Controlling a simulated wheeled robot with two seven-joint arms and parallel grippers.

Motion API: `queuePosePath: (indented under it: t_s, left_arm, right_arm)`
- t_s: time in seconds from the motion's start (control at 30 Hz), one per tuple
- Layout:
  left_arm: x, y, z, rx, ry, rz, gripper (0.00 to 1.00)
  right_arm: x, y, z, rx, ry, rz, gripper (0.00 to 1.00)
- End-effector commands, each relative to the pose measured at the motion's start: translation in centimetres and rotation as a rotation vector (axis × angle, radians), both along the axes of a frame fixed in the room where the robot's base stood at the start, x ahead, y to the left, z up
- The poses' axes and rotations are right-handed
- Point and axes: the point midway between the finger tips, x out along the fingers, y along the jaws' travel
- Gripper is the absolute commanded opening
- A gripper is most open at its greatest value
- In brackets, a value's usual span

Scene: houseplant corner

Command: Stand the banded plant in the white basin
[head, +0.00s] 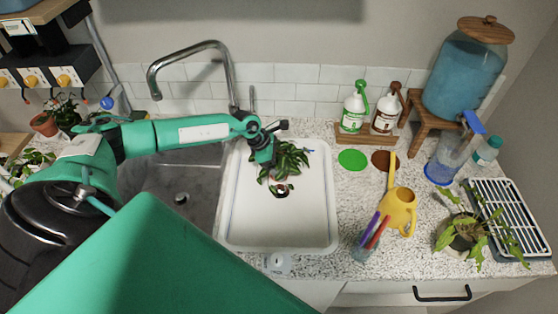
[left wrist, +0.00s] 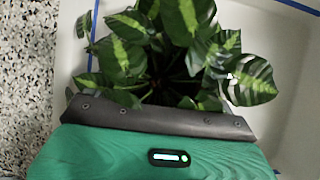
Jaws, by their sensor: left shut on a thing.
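The plant (head: 288,158), with green leaves striped in paler green, is over the white basin (head: 240,238) in the head view. My left gripper (head: 264,158) is shut on the plant from its left side. In the left wrist view, the leaves (left wrist: 180,20) spread beyond the dark jaw (left wrist: 160,116), which hides the plant's pot and any band on it. The basin's white inside (left wrist: 290,55) shows around the leaves. A small dark round patch (head: 281,191) shows below the leaves; I cannot tell what it is. I cannot tell whether the plant touches the basin floor. My right gripper is not in view.
A grey sink (head: 180,198) with a tall faucet (head: 230,75) lies left of the basin. The basin's front half is clear.

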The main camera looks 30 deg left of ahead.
Motion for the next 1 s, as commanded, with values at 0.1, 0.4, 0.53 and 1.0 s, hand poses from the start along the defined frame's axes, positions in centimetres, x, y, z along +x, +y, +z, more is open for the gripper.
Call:
queuePosePath:
  t_s: [0.1,0.4,0.53,1.0]
  left_arm:
    - [0.1,0.0,0.1,-0.001,-0.003,0.000,0.50]
    - [0.0,0.0,-0.2,0.000,0.000,0.000,1.00]
    - [0.0,0.0,-0.2,0.000,0.000,0.000,1.00]
    - [-1.3,2.4,4.4,0.003,-0.003,0.001,1.00]
  right_arm:
    - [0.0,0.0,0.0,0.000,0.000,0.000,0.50]
    - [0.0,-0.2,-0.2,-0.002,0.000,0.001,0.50]
    - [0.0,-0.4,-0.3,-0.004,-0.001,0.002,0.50]
    - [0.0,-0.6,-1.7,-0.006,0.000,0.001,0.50]
